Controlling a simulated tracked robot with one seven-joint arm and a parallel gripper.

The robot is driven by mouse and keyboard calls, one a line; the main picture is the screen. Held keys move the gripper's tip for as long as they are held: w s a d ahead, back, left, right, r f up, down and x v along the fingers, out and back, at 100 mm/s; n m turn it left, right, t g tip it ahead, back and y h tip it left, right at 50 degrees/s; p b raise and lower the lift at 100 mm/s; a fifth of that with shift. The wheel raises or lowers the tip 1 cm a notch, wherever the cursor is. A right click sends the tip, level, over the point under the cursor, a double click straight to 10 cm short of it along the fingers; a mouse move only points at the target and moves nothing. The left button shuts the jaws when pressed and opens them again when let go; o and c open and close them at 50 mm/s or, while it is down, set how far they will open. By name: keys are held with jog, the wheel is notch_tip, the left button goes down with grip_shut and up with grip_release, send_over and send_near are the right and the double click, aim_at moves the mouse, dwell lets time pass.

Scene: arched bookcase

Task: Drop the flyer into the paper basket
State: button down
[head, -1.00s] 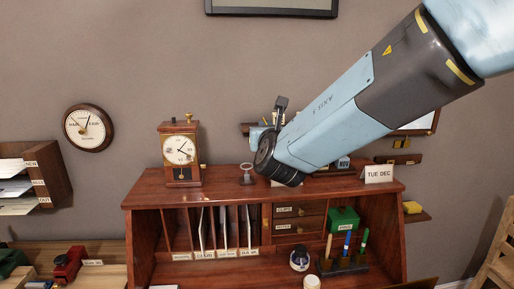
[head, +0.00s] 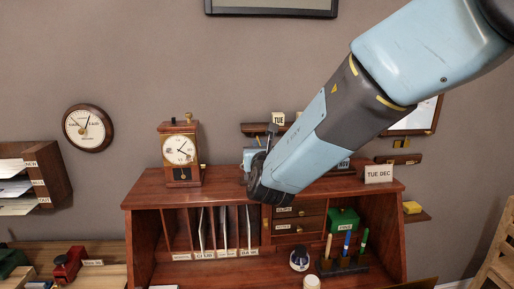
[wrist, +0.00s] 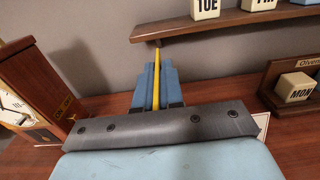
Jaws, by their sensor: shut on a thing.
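My gripper (wrist: 157,75) is above the top of the red-brown desk hutch, in front of the wall. In the wrist view its two blue fingers are shut on a thin yellow thing (wrist: 157,54), seen edge-on. It may be the flyer, but no printed face shows. I cannot see the paper basket in either view.
The wooden clock (head: 180,152) stands on the hutch (head: 145,190), left of my gripper. A wall shelf (wrist: 225,22) with day blocks is close beyond the fingertips. The TUE DEC card (head: 379,174) stands at the right. Letter slots and pens are below.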

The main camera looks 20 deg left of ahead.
jog(key=c, duration=1.3)
grip_release()
jog(key=shift+o, duration=0.2)
jog(key=v, duration=1.2)
jog(key=shift+r, duration=0.1)
